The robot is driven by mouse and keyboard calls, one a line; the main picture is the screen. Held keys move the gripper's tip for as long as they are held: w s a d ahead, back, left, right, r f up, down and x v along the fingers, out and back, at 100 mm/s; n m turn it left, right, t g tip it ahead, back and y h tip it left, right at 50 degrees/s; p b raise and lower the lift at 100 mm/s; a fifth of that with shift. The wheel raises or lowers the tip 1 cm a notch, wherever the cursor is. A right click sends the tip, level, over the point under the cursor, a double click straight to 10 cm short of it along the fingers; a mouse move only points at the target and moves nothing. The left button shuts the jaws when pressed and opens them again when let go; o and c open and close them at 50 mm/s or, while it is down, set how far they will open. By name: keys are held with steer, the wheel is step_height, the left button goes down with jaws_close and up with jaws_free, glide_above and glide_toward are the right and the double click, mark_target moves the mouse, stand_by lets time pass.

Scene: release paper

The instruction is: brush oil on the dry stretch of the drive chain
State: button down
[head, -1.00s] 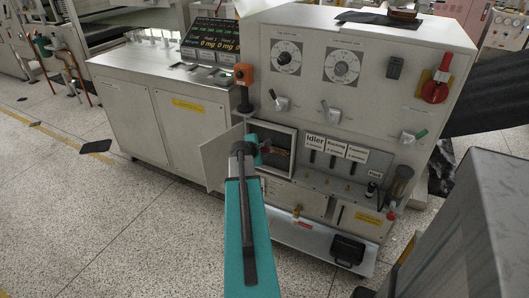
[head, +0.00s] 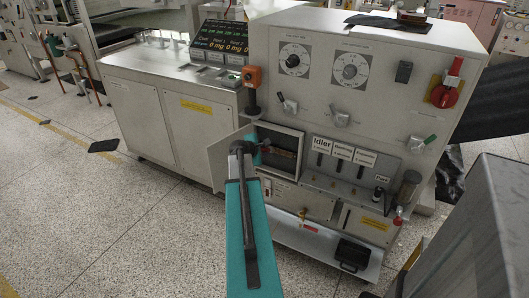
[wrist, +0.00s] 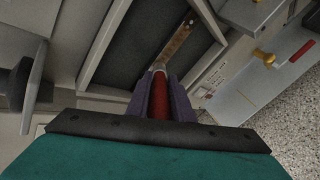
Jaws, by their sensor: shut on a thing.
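My gripper (wrist: 159,82) is shut on a red-handled brush (wrist: 158,97) with a pale metal ferrule; the handle lies between the two dark fingers. The brush points into an open compartment in the machine's front. The drive chain (wrist: 177,42) shows there as a brownish strip running away from the brush end. Whether the bristles touch it I cannot tell. In the head view my gripper (head: 264,147) is at the left side of the opening, and the chain (head: 285,153) shows to its right. Dry and oiled stretches cannot be told apart.
The compartment door (head: 226,157) stands open to the left. An orange box on a post (head: 252,79) rises above it. Levers under the Idler sign (head: 321,145) and a bottle (head: 408,187) are to the right.

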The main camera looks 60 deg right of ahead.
steer(key=shift+w+d+r, duration=0.1)
steer(key=shift+w, duration=0.1)
steer(key=shift+w, duration=1.65)
steer(key=shift+w, duration=1.75)
steer(key=shift+a, duration=0.2)
steer(key=shift+a+b, duration=0.3)
steer(key=shift+a, duration=2.6)
